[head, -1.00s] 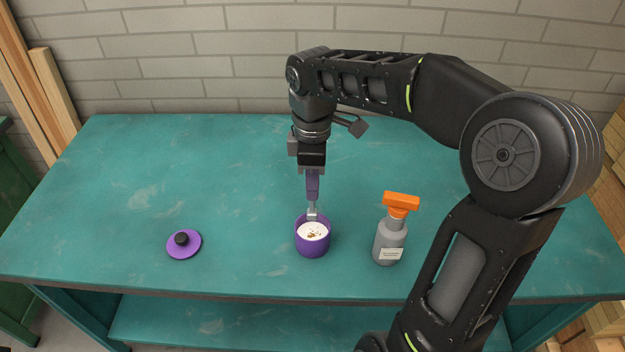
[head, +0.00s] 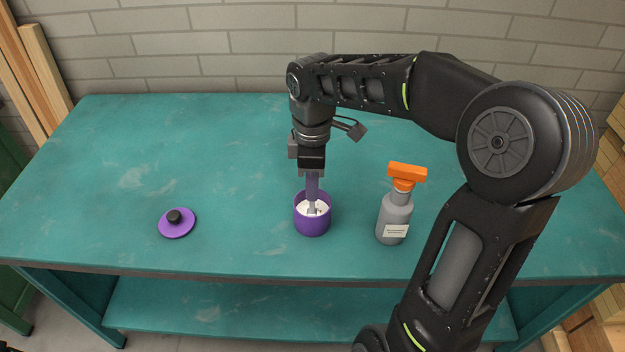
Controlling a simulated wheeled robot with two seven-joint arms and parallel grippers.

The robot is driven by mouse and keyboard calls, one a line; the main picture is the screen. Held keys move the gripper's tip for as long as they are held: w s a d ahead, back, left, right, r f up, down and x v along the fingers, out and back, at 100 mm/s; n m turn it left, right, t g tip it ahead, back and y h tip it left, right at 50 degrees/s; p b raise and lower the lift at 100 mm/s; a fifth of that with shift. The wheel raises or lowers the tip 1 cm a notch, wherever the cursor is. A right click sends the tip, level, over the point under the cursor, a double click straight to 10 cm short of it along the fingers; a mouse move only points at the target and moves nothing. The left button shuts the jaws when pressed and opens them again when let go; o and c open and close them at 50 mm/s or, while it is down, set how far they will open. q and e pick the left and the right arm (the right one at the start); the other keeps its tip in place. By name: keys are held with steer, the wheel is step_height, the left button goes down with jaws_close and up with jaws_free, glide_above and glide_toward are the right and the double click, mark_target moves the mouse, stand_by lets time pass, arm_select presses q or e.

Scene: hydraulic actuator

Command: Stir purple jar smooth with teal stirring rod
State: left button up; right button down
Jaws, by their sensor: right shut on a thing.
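The purple jar (head: 312,226) stands upright and open on the table, with white contents and some dark flecks. My right gripper (head: 312,171) is directly above it, pointing down and shut on a stirring rod (head: 313,187). My left gripper is not in view.
A purple lid with a black knob (head: 175,217) lies on the teal table (head: 95,190) left of the jar. A grey spray bottle (head: 395,216) with an orange top stands right of the jar, near my right arm. The table's left side is clear.

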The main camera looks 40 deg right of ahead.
steer(key=shift+f, duration=0.55)
steer(key=shift+a, duration=0.1)
